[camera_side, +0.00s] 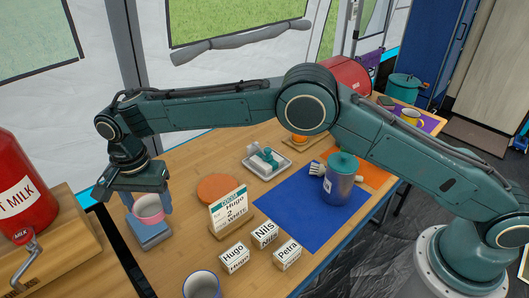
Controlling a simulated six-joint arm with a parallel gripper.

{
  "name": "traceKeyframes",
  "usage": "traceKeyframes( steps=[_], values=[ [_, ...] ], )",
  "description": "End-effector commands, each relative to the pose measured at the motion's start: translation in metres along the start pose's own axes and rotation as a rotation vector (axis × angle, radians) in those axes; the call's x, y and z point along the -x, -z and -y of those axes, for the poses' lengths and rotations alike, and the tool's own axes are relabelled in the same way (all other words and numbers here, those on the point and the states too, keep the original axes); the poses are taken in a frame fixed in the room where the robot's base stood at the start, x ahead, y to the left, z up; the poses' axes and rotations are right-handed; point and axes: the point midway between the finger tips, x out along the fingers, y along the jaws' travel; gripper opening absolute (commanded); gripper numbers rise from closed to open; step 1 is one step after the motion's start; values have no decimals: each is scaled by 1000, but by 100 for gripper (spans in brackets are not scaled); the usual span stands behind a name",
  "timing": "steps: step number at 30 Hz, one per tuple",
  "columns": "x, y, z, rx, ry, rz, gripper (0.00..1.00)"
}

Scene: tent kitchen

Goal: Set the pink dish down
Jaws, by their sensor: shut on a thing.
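The pink dish (149,213) is small and cup-like, upright, at the left end of the wooden table. My gripper (149,206) points down and is shut on the pink dish, with a finger on each side of it. A blue block-like stand (152,239) is directly under the dish. I cannot tell whether the dish touches it or hangs just above. My gripper's palm hides part of the dish's top.
An orange disc (217,188) and an order card (229,211) stand to the right. Name blocks (235,259) and a blue-rimmed cup (201,285) are nearer. A red milk dispenser (22,190) is at left. A lidded canister (338,187) is on the blue mat (283,213).

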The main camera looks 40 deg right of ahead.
Motion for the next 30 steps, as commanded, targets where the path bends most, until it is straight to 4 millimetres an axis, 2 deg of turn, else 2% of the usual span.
traceKeyframes(
  steps=[18,24,30],
  values=[
    [-114,0,-1,0,-3,0,42],
    [-137,0,0,0,0,-1,42],
    [-142,0,0,0,1,-1,42]
  ],
)
